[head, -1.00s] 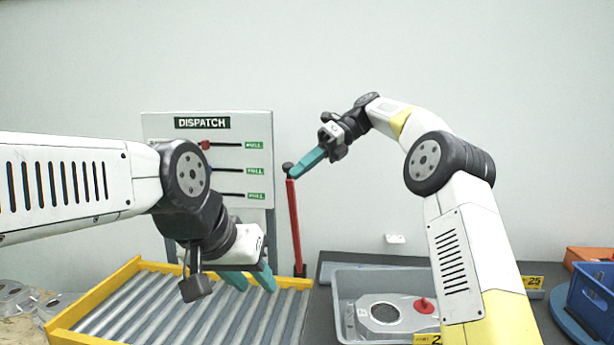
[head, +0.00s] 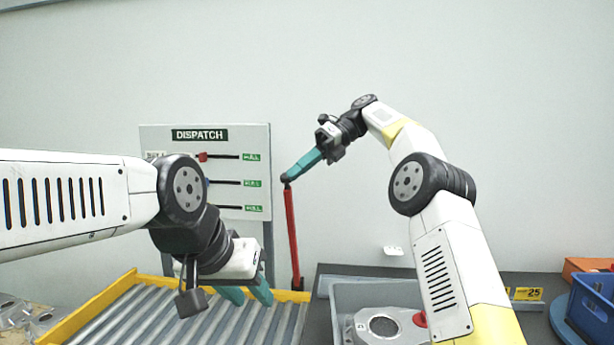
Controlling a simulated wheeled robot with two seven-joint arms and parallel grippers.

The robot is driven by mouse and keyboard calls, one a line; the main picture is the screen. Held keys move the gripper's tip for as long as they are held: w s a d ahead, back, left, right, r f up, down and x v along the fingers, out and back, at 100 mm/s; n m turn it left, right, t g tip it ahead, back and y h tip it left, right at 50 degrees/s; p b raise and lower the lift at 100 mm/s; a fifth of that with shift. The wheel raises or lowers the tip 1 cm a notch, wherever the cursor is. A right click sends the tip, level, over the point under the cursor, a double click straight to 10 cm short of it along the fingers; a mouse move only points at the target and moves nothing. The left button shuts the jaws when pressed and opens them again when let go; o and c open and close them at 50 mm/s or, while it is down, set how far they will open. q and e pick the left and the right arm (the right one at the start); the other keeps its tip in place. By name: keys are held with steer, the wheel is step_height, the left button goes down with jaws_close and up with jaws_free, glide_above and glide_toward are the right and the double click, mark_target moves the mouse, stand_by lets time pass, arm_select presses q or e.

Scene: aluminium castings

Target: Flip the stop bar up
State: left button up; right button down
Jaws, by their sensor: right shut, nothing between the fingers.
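The red stop bar (head: 292,235) stands nearly upright at the conveyor's far right corner, leaning slightly left at its top. Its dark foot sits by the yellow rail, and a dark knob (head: 286,178) tops it. My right gripper (head: 290,174) is shut and empty, its teal fingers slanting down to the knob. The tips are at or against the knob; I cannot tell whether they touch. My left gripper (head: 247,294) hangs over the rollers with its two teal fingers apart and nothing seen between them.
A roller conveyor (head: 170,315) with yellow rails lies below. A dispatch board (head: 220,135) with sliders stands behind it. A grey tray (head: 350,290) with a casting (head: 385,325) is right of the conveyor. A blue crate (head: 592,305) is at the far right.

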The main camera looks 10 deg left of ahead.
steer(key=s+d+r, duration=0.2)
steer(key=s, duration=1.3)
steer(key=shift+s+d+r, duration=0.2)
steer(key=shift+s+d, duration=0.15)
steer(key=shift+s, duration=0.05)
arm_select(q)
jaws_close()
steer(key=shift+f, duration=0.1)
arm_select(e)
steer(key=shift+s, duration=0.1)
